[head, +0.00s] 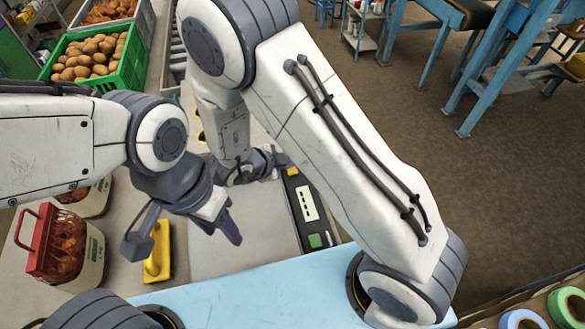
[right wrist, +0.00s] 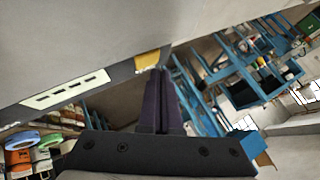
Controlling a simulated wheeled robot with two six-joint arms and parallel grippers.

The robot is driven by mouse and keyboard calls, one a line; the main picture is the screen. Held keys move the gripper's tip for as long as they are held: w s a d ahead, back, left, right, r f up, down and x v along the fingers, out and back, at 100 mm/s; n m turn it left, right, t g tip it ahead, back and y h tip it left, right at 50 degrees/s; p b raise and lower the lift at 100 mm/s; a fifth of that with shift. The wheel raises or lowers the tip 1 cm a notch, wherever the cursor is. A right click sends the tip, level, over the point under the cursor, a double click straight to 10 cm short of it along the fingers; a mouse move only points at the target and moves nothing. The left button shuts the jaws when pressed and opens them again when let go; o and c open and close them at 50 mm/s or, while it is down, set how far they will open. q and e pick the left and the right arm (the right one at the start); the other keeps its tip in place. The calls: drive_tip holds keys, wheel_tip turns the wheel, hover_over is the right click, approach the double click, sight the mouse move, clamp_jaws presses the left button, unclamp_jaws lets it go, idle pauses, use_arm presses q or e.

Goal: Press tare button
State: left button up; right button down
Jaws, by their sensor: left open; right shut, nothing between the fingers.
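A dark control panel (head: 299,222) runs along the right edge of the grey scale plate (head: 235,262). It bears a pale strip with small dark marks (head: 306,203), a green square (head: 316,240) at its near end and a yellow button (head: 293,172) at its far end. My right gripper (head: 284,160) is shut and empty beside the yellow button. In the right wrist view its closed fingers (right wrist: 160,72) point at the yellow patch (right wrist: 148,60); I cannot tell whether they touch. My left gripper (head: 222,234) is open and empty above the plate.
A red-handled tub (head: 68,245) stands at left, with another behind it. A yellow object (head: 158,252) lies near the left gripper. A green crate of potatoes (head: 90,55) is at the back left. Tape rolls (head: 567,306) lie at lower right.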

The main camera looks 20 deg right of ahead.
sight(288, 171)
drive_tip(key=shift+f, duration=0.3)
drive_tip(key=shift+f+b, duration=0.4)
drive_tip(key=shift+f, duration=0.1)
idle(0.5)
drive_tip(key=shift+r, duration=0.15)
drive_tip(key=shift+r+p, duration=0.75)
drive_tip(key=shift+p, duration=0.2)
wheel_tip(288, 171, up, 5)
drive_tip(key=p, duration=0.5)
drive_tip(key=shift+r, duration=0.1)
idle(0.6)
